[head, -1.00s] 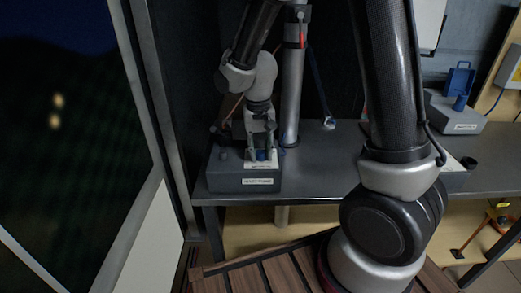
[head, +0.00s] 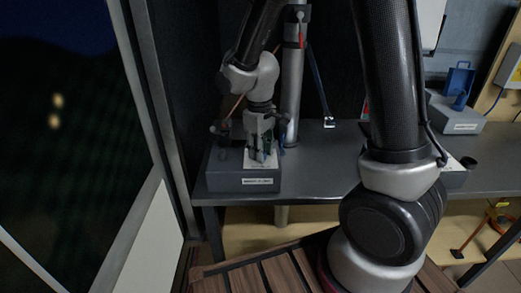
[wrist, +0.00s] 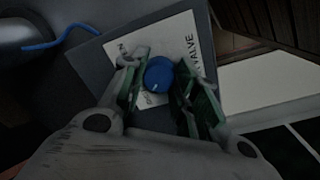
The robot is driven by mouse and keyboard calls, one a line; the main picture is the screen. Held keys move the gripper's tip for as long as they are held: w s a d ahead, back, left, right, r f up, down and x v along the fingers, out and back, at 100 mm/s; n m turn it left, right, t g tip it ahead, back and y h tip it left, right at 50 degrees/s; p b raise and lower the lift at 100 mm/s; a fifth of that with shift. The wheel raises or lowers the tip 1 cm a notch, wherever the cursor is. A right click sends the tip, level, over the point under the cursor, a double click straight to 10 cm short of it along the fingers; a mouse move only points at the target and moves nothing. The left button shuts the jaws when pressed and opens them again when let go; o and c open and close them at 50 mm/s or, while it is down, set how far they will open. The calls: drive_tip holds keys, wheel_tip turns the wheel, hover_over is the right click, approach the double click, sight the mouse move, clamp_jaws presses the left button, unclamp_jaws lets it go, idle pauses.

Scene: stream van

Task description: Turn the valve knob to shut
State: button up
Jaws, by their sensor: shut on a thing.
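The blue valve knob (wrist: 159,73) sits on a white label plate (wrist: 180,38) marked "VALVE" in the wrist view. A short white mark on the knob points toward the bottom of that view. My gripper (wrist: 163,90) has its two green-padded fingers on either side of the knob and is shut on it. In the head view my gripper (head: 262,154) points down over the grey valve box (head: 244,181) at the left end of the bench. The fingers mostly hide the knob there.
The dark grey bench (head: 320,172) is clear right of the valve box. A vertical grey pole (head: 291,100) stands close behind my wrist. Another grey box (head: 455,118) with a blue part is at the far right. A window wall is at the left.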

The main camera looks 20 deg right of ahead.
drive_tip(key=shift+n, duration=0.4)
drive_tip(key=o, duration=1)
drive_tip(key=shift+o, duration=0.2)
drive_tip(key=shift+r, duration=0.15)
wheel_tip(320, 180, up, 12)
drive_tip(key=shift+s+a, duration=0.15)
drive_tip(key=shift+s, duration=0.05)
